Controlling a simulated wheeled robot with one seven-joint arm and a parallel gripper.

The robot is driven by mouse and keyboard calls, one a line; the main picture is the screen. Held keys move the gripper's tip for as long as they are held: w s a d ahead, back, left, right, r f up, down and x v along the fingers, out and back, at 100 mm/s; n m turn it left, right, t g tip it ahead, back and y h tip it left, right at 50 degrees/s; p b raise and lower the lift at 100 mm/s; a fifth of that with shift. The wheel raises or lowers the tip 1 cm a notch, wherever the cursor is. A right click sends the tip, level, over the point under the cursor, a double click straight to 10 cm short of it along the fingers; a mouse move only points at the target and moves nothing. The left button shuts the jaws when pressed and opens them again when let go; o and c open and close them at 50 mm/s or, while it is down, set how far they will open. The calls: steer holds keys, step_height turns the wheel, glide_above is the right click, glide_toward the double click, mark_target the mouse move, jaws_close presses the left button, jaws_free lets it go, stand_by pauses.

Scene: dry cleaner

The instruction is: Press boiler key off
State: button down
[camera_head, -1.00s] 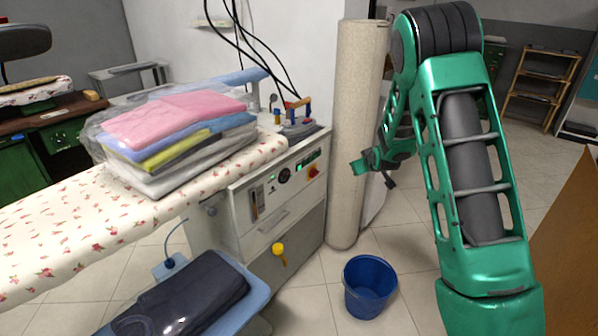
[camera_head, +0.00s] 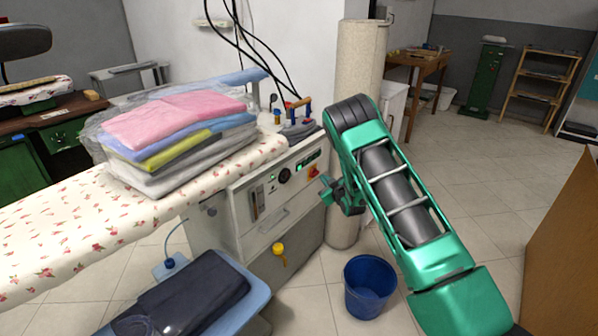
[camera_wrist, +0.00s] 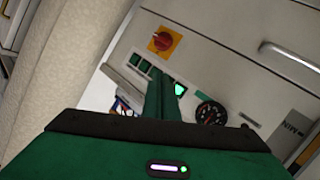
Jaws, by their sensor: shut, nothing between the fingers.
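The control panel (camera_head: 270,190) is on the front of the white ironing-table cabinet. Its row of small keys (camera_head: 307,160) glows green in the head view. In the wrist view several dark green keys (camera_wrist: 141,65) sit left of my fingers, and a lit key (camera_wrist: 180,89) shows just right of them. Labels are too small to read, so I cannot tell which is the boiler key. My gripper (camera_head: 326,190) is shut and empty in front of the panel's right end. In the wrist view my fingers (camera_wrist: 160,78) point at the row and hide part of it; contact cannot be told.
A red rotary knob (camera_wrist: 162,41) on a yellow plate and a round black gauge (camera_wrist: 211,114) flank the keys. A beige column (camera_head: 355,70) stands close behind my gripper. A blue bucket (camera_head: 368,288) is on the floor below. Bagged folded clothes (camera_head: 175,135) lie on the board.

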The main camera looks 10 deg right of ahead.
steer(key=w+a, duration=0.5)
steer(key=w, duration=0.1)
steer(key=shift+w+a, duration=0.25)
steer(key=shift+w, duration=0.15)
stand_by(0.3)
steer(key=shift+a, duration=0.1)
stand_by(1.9)
steer(key=shift+w+a+r, duration=0.1)
steer(key=shift+w+a, duration=0.1)
steer(key=shift+w, duration=0.1)
steer(key=shift+w+a, duration=0.25)
steer(key=shift+w, duration=0.05)
stand_by(1.0)
steer(key=shift+s+d, duration=0.5)
steer(key=shift+s, duration=0.15)
steer(key=shift+d, duration=0.1)
steer(key=shift+s+d, duration=0.75)
steer(key=shift+s, duration=0.25)
steer(key=shift+s+d, duration=0.75)
steer(key=shift+s, duration=0.2)
